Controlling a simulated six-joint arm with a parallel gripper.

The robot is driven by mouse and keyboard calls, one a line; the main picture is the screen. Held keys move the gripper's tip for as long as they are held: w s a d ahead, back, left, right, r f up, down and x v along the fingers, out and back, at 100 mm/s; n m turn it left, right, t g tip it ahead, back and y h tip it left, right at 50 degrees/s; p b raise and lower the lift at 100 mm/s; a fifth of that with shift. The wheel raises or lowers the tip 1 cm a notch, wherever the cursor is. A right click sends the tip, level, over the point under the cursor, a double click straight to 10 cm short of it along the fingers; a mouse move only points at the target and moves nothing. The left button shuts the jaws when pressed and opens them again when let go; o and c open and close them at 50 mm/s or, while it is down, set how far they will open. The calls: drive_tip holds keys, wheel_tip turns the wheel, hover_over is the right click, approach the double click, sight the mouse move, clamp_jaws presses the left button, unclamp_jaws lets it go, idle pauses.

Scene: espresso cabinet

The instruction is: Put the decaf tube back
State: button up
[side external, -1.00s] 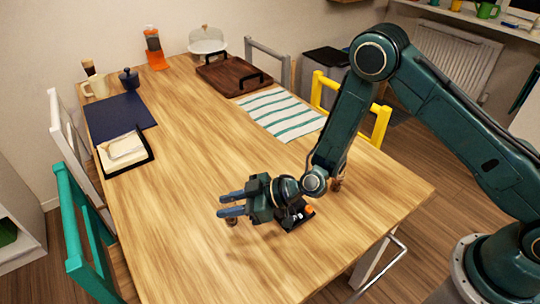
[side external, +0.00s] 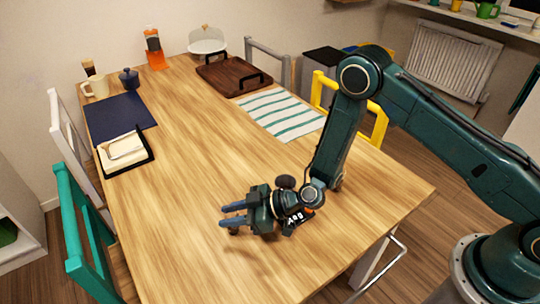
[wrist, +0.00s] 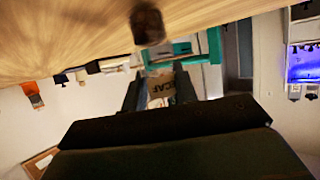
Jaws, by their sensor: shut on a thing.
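My gripper (side external: 222,215) is low over the front part of the wooden table, its blue fingers pointing left. In the wrist view, the fingers (wrist: 158,76) are shut on the decaf tube (wrist: 163,89), a pale brown tube with dark letters reading "CAF" upside down. In the side view the tube is mostly hidden by the gripper; a small brown end (side external: 233,230) shows just below the fingers. I cannot tell whether it touches the table. A dark item with white letters and orange (side external: 297,218) shows partly behind my wrist.
A brown cylinder (wrist: 147,24) is close in the wrist view. A striped cloth (side external: 283,114), a dark wooden tray (side external: 229,77), a navy mat (side external: 122,118) and a black tray with paper (side external: 146,160) lie farther back. The table's middle is bare. Teal (side external: 80,235) and yellow chairs (side external: 379,124) flank it.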

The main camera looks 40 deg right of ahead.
drive_tip(key=shift+f, duration=0.1)
drive_tip(key=o, duration=1)
drive_tip(key=shift+r, duration=0.2)
drive_tip(key=shift+v, duration=5.95)
